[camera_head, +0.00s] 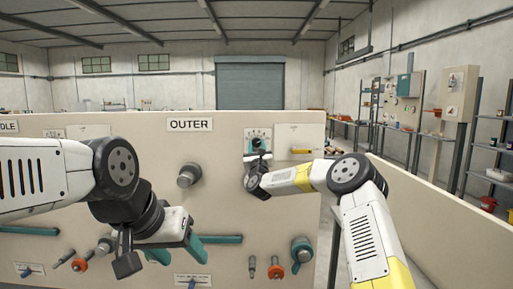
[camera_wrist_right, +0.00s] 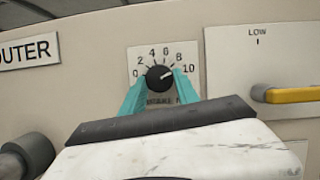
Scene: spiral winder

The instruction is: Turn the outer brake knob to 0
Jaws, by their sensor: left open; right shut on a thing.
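The outer brake knob (camera_wrist_right: 160,78) is small, round and black, with a white pointer mark. It sits in a white dial plate (camera_wrist_right: 137,57) numbered 0 to 10. The pointer leans to the upper right, roughly between 8 and 10. My right gripper (camera_wrist_right: 160,88) has its teal fingers on both sides of the knob, shut on it. In the head view the knob (camera_head: 257,143) shows just above the right gripper (camera_head: 258,153). My left gripper (camera_head: 178,254) is open and empty, low in front of the panel, away from the knob.
An "OUTER" label (camera_head: 189,125) is left of the dial. A grey round post (camera_head: 189,174) sticks out below it. A yellow lever (camera_head: 302,151) is right of the dial, on a plate marked LOW. Teal bars, red knobs and a teal knob (camera_head: 301,249) line the lower panel.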

